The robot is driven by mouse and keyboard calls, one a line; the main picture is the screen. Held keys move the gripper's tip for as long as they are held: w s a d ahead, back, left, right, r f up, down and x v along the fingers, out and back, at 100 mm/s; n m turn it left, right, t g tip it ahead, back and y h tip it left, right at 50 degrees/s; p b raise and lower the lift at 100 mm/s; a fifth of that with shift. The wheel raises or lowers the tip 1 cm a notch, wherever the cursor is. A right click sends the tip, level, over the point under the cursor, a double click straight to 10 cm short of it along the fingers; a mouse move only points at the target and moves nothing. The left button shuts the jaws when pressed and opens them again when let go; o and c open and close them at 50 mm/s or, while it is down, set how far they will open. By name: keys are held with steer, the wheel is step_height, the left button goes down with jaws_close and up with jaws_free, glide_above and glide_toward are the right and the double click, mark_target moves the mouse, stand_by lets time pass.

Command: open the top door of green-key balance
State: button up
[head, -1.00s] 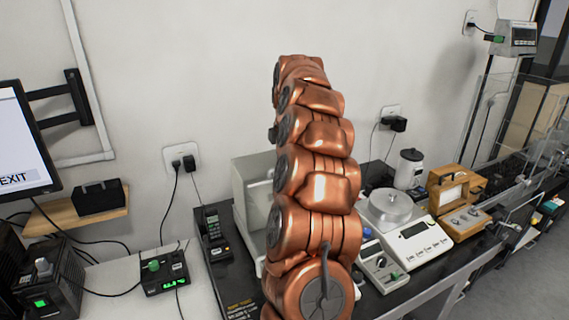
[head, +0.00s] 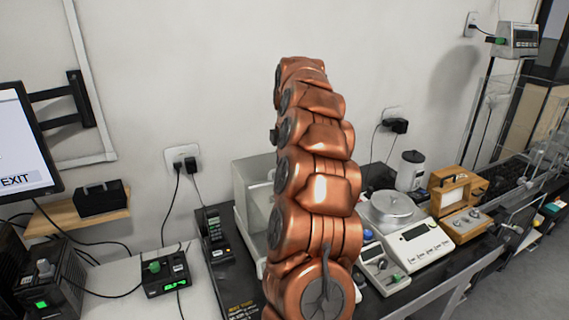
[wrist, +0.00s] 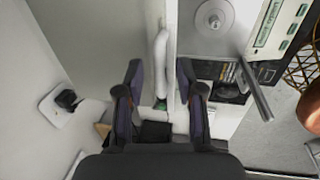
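In the head view, a balance with a pale box-shaped draft shield (head: 250,190) stands on the dark bench, largely hidden behind my copper arm. The wrist view looks down on it: a round weighing pan (wrist: 213,18) and a front panel with green keys (wrist: 288,30) show at the right. A white bar handle (wrist: 162,55) runs along the edge of a pale panel, which looks like the top door (wrist: 110,40). My gripper (wrist: 159,78) is open, one finger on each side of the handle's line. I cannot tell whether either finger touches it. My gripper is hidden in the head view.
Right of my arm stand a balance with a round pan (head: 393,207), a small keyed device (head: 385,272) and a wooden-cased instrument (head: 456,192). A phone-like handset (head: 213,235) stands left of the shield. A wall socket (wrist: 65,102) shows left in the wrist view.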

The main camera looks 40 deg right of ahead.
steer(key=shift+r, duration=0.1)
step_height(320, 180, up, 7)
steer(key=s, duration=0.1)
steer(key=shift+s+a, duration=0.2)
steer(key=shift+a, duration=0.05)
stand_by(0.6)
steer(key=shift+s, duration=0.1)
